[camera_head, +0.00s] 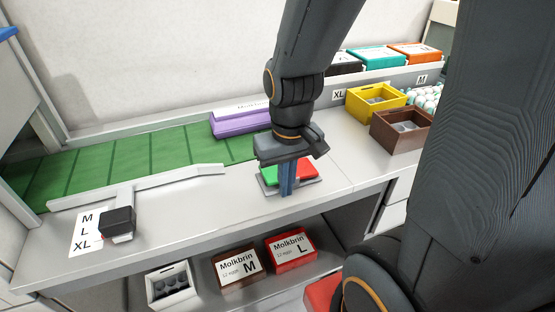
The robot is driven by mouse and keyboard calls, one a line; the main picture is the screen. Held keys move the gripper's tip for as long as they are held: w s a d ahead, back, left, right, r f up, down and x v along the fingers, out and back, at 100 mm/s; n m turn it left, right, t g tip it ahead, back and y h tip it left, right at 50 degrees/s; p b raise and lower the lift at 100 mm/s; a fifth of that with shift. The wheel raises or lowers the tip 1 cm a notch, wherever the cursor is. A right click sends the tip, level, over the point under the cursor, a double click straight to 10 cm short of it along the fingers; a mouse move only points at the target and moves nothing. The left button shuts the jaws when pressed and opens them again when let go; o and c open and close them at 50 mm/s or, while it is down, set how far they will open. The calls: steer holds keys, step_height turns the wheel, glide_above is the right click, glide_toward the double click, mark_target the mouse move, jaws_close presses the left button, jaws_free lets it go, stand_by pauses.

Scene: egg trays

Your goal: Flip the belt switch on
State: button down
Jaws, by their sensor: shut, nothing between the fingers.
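The belt switch (304,173) is a grey plate on the table with a green part at left and a red part at right. My gripper (287,190) points down over it, with its fingers together and empty. The fingers cover the middle of the switch, so I cannot tell whether they touch it or which side is pressed. The green belt (120,165) runs along the back left of the table.
A purple carton (240,123) lies at the belt's right end. A sorting lever with a black block (118,221) stands at left by a size label (84,232). Yellow (376,102) and brown (400,132) boxes stand at right. Cartons (238,268) sit on the shelf below.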

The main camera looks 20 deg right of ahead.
steer(key=shift+w, duration=0.1)
step_height(320, 180, up, 13)
steer(key=y+p, duration=0.1)
steer(key=p, duration=0.5)
glide_above(270, 172)
steer(key=d, duration=0.2)
steer(key=shift+d+f+g, duration=0.1)
steer(key=shift+f+g, duration=0.1)
steer(key=shift+g, duration=0.2)
steer(key=f+p, duration=0.1)
steer(key=f, duration=0.3)
steer(key=a+f+p, duration=0.1)
steer(key=f, duration=0.4)
steer(key=f+p, duration=0.1)
steer(key=f, duration=0.4)
steer(key=shift+a, duration=0.35)
